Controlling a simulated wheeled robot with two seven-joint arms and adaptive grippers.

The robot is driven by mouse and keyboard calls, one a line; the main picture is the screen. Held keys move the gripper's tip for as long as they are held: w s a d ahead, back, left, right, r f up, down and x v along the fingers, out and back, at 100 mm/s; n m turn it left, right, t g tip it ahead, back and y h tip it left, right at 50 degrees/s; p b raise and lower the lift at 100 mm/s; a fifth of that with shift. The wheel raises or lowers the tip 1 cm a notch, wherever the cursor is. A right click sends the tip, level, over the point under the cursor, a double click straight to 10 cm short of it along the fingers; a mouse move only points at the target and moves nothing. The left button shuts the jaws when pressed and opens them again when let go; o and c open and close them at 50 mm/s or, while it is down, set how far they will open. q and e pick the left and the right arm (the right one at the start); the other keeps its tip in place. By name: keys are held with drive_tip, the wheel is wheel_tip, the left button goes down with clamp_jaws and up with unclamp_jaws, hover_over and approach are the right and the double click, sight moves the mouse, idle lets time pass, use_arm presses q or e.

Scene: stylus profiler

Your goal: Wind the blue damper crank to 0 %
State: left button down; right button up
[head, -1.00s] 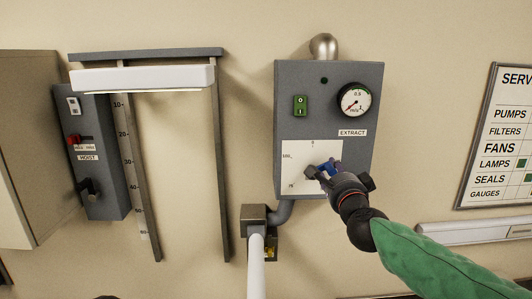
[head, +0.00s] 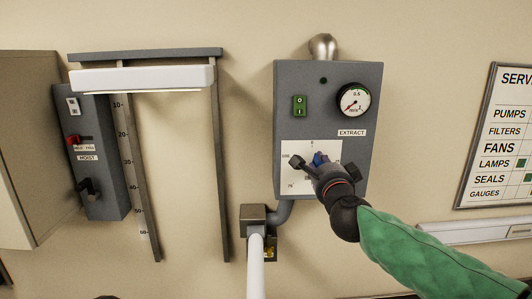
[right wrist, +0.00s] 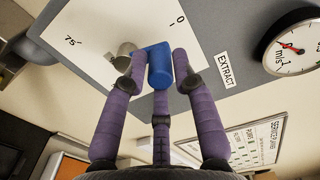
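The blue damper crank (head: 318,158) is on the white dial plate (head: 294,172) of the grey EXTRACT box. In the right wrist view its blue handle (right wrist: 160,65) stands between the purple fingers of my right gripper (right wrist: 160,75), which is closed in around it. The plate's 0 mark is right of the handle in that view, and 75 is at the upper left. In the head view my right gripper (head: 310,165) covers part of the crank and dial, so the exact setting is hidden. My left gripper is not in view.
The box (head: 290,80) carries a green switch (head: 300,106) and a round gauge (head: 354,101). A pipe elbow (head: 280,212) is below. A service board (head: 500,140) hangs right.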

drive_tip(key=o, duration=0.5)
drive_tip(key=shift+a, duration=0.45)
drive_tip(key=shift+d, duration=0.1)
drive_tip(key=shift+d, duration=0.1)
drive_tip(key=s, duration=0.8)
drive_tip(key=shift+p, duration=0.3)
